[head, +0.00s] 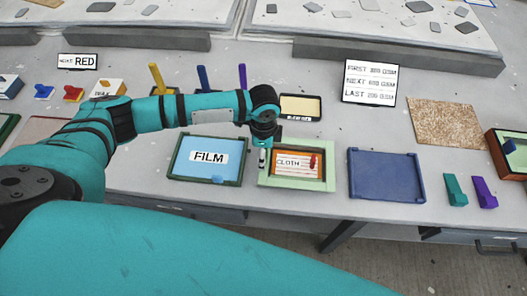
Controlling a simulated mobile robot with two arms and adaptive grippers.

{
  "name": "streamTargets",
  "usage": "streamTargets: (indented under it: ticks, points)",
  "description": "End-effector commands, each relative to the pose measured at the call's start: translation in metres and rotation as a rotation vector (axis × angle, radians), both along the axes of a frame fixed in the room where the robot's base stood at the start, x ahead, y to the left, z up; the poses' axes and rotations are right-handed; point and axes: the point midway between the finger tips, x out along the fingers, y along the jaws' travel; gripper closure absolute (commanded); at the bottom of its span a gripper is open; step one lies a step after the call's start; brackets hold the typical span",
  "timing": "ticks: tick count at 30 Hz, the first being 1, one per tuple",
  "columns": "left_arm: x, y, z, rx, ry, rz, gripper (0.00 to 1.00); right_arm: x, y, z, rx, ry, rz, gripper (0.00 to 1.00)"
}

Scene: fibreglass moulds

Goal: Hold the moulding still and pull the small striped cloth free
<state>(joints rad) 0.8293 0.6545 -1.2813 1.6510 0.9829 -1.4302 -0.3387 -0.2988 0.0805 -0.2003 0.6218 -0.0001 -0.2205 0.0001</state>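A pale green tray-like moulding (326,184) lies near the front edge of the table. A small orange-and-white striped piece (297,175) lies inside it, with a label reading CLOTH and a red tab (313,162) at its right. My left gripper (262,160) points down at the moulding's left rim, beside the striped piece. Its fingers are small and seen edge-on, so I cannot tell whether they are open or touching the rim. My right gripper is not in view.
A blue FILM tray (184,172) stands left of the moulding, and an empty dark blue tray (386,176) stands right. Teal (455,189) and purple (484,192) blocks sit further right. A GSM sign (369,83) and a speckled board (447,121) lie behind.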

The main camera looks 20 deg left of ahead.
Motion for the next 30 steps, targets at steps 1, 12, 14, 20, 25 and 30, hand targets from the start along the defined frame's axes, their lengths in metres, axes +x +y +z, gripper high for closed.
streamTargets:
  ticks: [1,12,14,20,25,30]
  points:
    - [0.0,0.0,-0.002,0.0,0.0,0.0,0.35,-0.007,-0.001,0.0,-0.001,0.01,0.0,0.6]
    - [0.0,0.0,-0.004,0.0,0.0,0.0,0.42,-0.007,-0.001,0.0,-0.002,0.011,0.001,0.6]
    - [0.0,0.0,-0.004,0.0,0.0,0.0,0.5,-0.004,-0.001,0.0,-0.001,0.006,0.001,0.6]
    - [0.0,0.0,-0.005,0.001,0.0,0.0,0.76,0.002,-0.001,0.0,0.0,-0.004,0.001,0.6]
    - [0.0,0.0,-0.005,0.001,0.001,0.0,0.99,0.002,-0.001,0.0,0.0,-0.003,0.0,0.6]
    - [-0.001,0.0,-0.005,0.002,0.002,0.0,1.0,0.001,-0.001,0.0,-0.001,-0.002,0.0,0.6]
